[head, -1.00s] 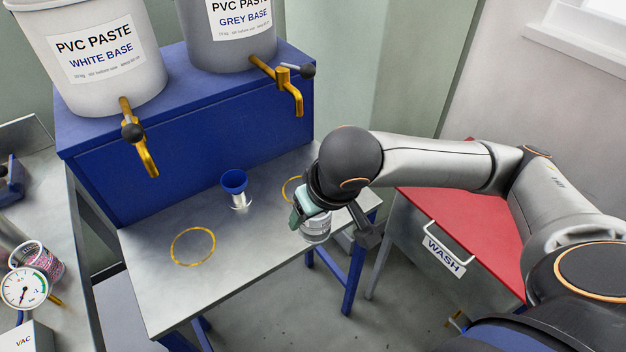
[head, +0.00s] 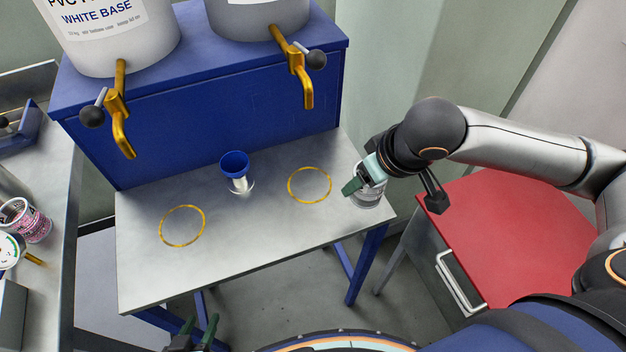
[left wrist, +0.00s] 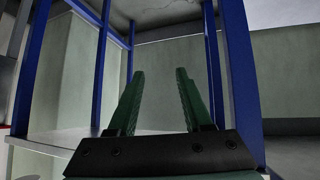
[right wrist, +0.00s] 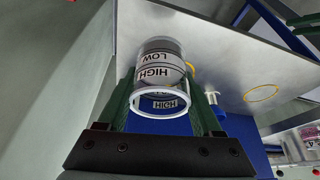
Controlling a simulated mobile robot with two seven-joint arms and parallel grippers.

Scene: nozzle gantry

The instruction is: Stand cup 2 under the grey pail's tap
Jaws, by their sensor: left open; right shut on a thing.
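My right gripper (head: 362,186) is shut on a clear cup (head: 368,197) at the right end of the steel table (head: 262,240). In the right wrist view the cup (right wrist: 161,75) shows HIGH and LOW marks between the fingers; no number is readable. I cannot tell whether it touches the table. The grey pail (head: 258,14) is cut off at the top, and its brass tap (head: 300,72) hangs above the table's back. A yellow ring (head: 310,185) lies left of the cup, empty. My left gripper (head: 196,335) is low at the front edge of view, open and empty (left wrist: 160,72).
A blue funnel-like piece (head: 235,164) stands between the right ring and another yellow ring (head: 182,226). The white pail (head: 120,38) and its tap (head: 118,115) are at left. A red-topped cabinet (head: 510,225) stands right. A side bench (head: 55,165) holds a patterned cup (head: 25,220).

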